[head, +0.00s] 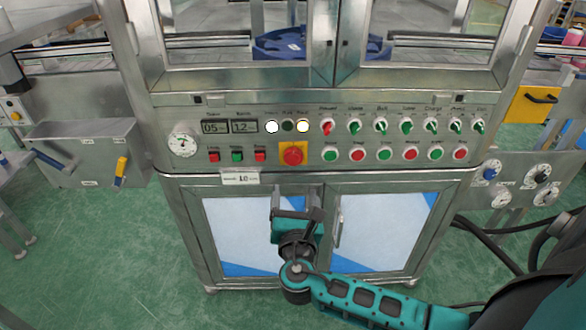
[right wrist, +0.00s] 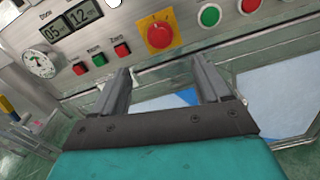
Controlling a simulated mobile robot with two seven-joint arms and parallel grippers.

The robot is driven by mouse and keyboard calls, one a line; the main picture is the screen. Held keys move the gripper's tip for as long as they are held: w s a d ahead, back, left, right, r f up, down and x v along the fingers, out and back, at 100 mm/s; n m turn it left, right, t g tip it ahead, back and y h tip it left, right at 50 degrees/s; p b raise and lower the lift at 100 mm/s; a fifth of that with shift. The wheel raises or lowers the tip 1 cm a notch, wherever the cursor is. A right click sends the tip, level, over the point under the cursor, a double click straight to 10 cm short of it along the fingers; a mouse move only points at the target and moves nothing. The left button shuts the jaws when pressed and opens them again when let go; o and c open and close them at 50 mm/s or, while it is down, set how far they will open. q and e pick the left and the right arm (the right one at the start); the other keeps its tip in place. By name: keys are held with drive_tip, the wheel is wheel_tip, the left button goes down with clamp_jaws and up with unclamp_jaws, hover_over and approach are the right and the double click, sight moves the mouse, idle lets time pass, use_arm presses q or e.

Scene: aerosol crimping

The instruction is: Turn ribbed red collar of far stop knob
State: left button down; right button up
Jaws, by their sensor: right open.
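A round red stop knob (head: 292,153) sits on a yellow square plate on the steel control panel, below the white and dark round lamps. It also shows in the right wrist view (right wrist: 158,35), at top centre, with a small pale mark on its face. Its collar ribs are too small to tell. My right gripper (head: 297,205) is below the knob, in front of the cabinet doors. In the right wrist view its two fingers (right wrist: 160,68) are apart and empty, pointing toward the knob without touching it. My left gripper is not in view.
Red and green square buttons (head: 236,156) are left of the knob. Round red and green buttons (head: 358,154) are to its right, under a row of switches (head: 380,126). A white label (head: 240,178) hangs at the lower panel edge.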

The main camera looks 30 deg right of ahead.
sight(293, 160)
drive_tip(key=b+x, duration=0.2)
drive_tip(key=x, duration=1)
drive_tip(key=shift+c, duration=0.4)
drive_tip(key=shift+a, duration=0.1)
drive_tip(key=c, duration=1)
drive_tip(key=shift+f+m, duration=0.1)
drive_tip(key=shift+m, duration=0.2)
drive_tip(key=m+b, duration=0.2)
drive_tip(key=m, duration=0.2)
drive_tip(key=shift+a+m+b, duration=0.1)
drive_tip(key=shift+m+b, duration=0.5)
drive_tip(key=shift+m, duration=0.8)
drive_tip(key=shift+r+m, duration=0.2)
drive_tip(key=shift+m, duration=0.1)
